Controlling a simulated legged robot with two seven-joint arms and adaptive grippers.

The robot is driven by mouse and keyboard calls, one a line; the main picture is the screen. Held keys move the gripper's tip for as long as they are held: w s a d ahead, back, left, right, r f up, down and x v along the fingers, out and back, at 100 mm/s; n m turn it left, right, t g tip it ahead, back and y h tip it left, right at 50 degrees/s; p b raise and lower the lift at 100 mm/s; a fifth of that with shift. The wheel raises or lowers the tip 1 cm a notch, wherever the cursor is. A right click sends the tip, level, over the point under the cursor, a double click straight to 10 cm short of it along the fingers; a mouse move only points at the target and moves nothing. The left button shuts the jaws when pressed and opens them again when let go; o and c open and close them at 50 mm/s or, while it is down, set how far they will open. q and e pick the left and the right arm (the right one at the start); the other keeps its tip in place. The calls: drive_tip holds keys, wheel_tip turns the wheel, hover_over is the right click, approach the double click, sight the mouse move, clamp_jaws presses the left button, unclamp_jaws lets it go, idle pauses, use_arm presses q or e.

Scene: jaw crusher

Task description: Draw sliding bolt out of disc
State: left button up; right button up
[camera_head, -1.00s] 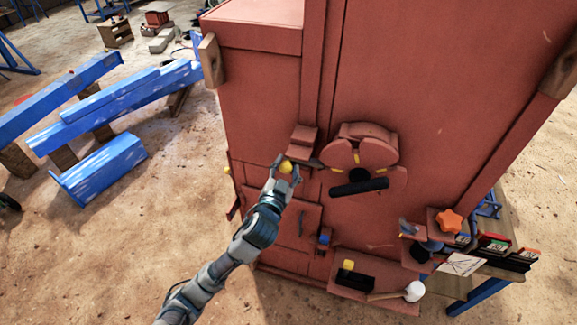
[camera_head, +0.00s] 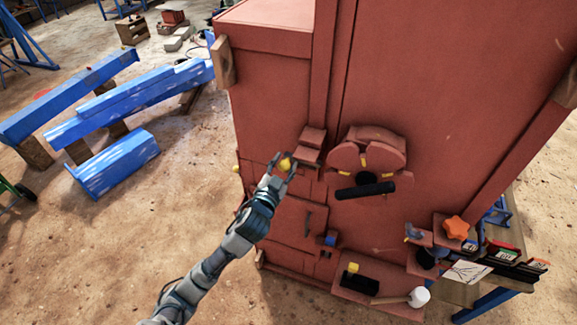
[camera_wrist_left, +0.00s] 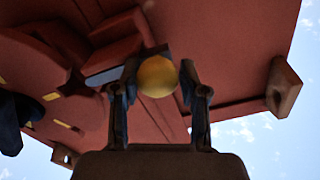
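A red slotted disc (camera_head: 366,152) with yellow marks and a black handle (camera_head: 365,190) sits on the front of the red crusher. A stepped red block (camera_head: 311,144) is just left of it. The sliding bolt's yellow ball knob (camera_head: 285,164) is left of and below this block. My left gripper (camera_head: 281,166) has a finger on each side of the knob and appears shut on it. In the left wrist view the knob (camera_wrist_left: 157,76) sits between the fingertips, with a dark bar behind it. The bolt's tip is hidden. My right gripper is out of view.
A red ledge (camera_head: 350,284) with a black block and a white-headed mallet (camera_head: 417,297) projects low on the crusher. An orange star knob (camera_head: 456,228) is at the right. Open ground lies around my left arm.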

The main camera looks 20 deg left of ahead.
use_arm(q)
drive_tip(key=shift+o, duration=1.3)
drive_tip(key=shift+a, duration=0.1)
drive_tip(key=shift+w+f, duration=0.1)
drive_tip(key=shift+w, duration=0.05)
drive_tip(key=s, duration=0.7)
drive_tip(key=shift+s+a, duration=0.15)
drive_tip(key=shift+s, duration=0.05)
drive_tip(key=shift+a+f, duration=0.1)
